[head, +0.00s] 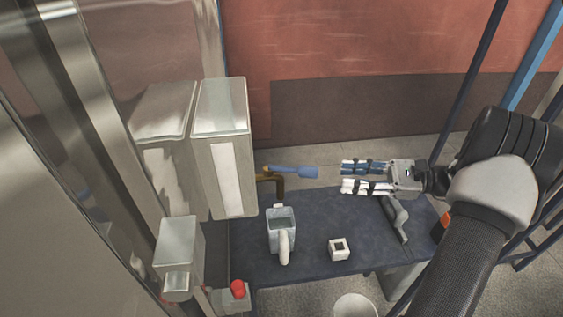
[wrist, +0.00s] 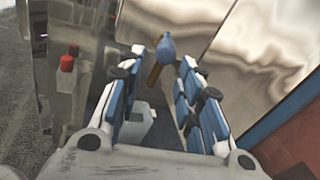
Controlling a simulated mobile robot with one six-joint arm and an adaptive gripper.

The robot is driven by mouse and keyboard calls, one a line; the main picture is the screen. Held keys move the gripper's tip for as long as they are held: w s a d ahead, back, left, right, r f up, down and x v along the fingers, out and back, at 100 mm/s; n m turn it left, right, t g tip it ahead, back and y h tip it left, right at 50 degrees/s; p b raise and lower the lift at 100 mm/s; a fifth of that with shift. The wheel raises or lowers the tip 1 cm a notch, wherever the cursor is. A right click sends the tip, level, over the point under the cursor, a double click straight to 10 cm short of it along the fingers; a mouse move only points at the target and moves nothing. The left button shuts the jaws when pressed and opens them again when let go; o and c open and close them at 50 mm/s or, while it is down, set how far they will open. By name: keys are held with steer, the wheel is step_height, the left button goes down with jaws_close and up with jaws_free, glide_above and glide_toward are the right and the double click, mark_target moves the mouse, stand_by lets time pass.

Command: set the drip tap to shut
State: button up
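The drip tap has a blue lever handle (head: 295,172) and a brass pipe (head: 280,187) that bends down above a grey mug (head: 273,240). The handle points right, away from the steel machine and toward my gripper. My gripper (head: 343,177) is open and empty, a short gap to the right of the handle's end, with its fingers pointing left. In the wrist view the handle (wrist: 166,47) shows ahead, between the fingertips, and the mug (wrist: 136,127) shows below, partly hidden by a finger.
The dark table (head: 320,255) also holds a small white cube-like box (head: 339,248) and a grey tool-like object (head: 397,215). A steel box (head: 222,140) with a pale strip stands left of the tap. A red button (head: 238,288) is at the front left. A white bucket (head: 356,306) is below.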

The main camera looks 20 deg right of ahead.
mark_target(298, 170)
steer(key=shift+m+t, duration=0.3)
steer(key=shift+t, duration=0.2)
steer(key=x, duration=1.6)
steer(key=shift+w+f+b, duration=0.15)
steer(key=shift+w+b, duration=0.15)
steer(key=shift+b, duration=0.05)
jaws_close()
